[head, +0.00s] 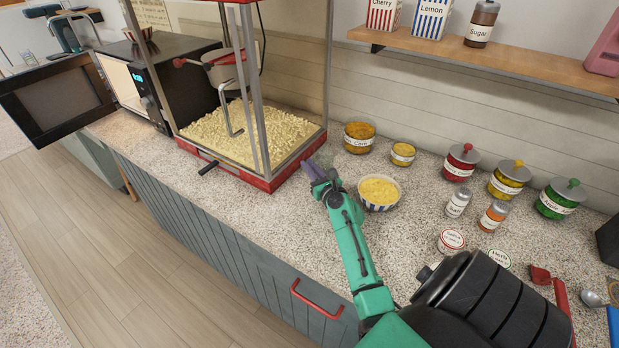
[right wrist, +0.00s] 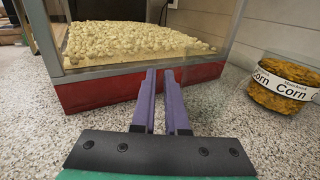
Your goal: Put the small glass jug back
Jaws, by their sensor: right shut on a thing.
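My right gripper (head: 316,172) reaches over the counter between the popcorn machine and a striped bowl. Its purple fingers also show in the right wrist view (right wrist: 166,100), with a narrow gap between them, pointing at the red base of the machine. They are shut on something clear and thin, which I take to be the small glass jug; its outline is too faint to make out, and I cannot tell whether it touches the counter. My left gripper is not in view.
The popcorn machine (head: 277,181) stands left of the gripper. The striped bowl (head: 380,205) of yellow food is close on the right. A corn jar (head: 359,138) also shows in the right wrist view (right wrist: 284,86). Several lidded jars and shakers stand right. A microwave (head: 165,75) has its door open.

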